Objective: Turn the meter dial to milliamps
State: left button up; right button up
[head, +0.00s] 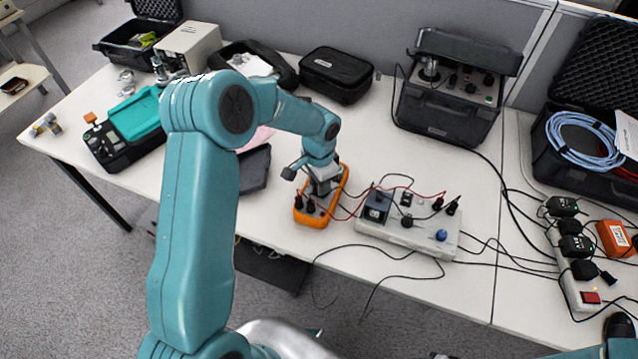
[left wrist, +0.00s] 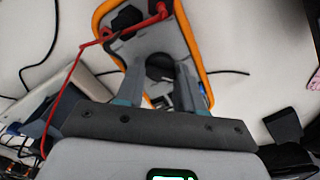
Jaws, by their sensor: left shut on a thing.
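The orange-edged meter (head: 340,190) lies face up near the front edge of the table, with plugs and red leads at its near end. My left gripper (head: 321,186) reaches down over its middle. In the left wrist view the meter (left wrist: 192,45) has a grey face and a dark round dial (left wrist: 159,62). The two fingers of my left gripper (left wrist: 160,78) stand on either side of the dial and are shut on it. The dial's markings and pointer are hidden or too small to read. My right gripper is not in view.
A grey box with knobs and sockets (head: 408,226) stands right of the meter, joined by red leads. Black cables run over the table. A black instrument case (head: 445,108) stands behind; a power strip (head: 578,275) lies at right.

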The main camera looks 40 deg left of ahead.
pick_arm(q)
jog(key=shift+w+d+m, duration=0.1)
jog(key=shift+m, duration=0.3)
jog(key=o, duration=1)
jog(key=shift+w+f, duration=0.1)
notch_tip(320, 180, up, 16)
jog(key=shift+r, duration=0.2)
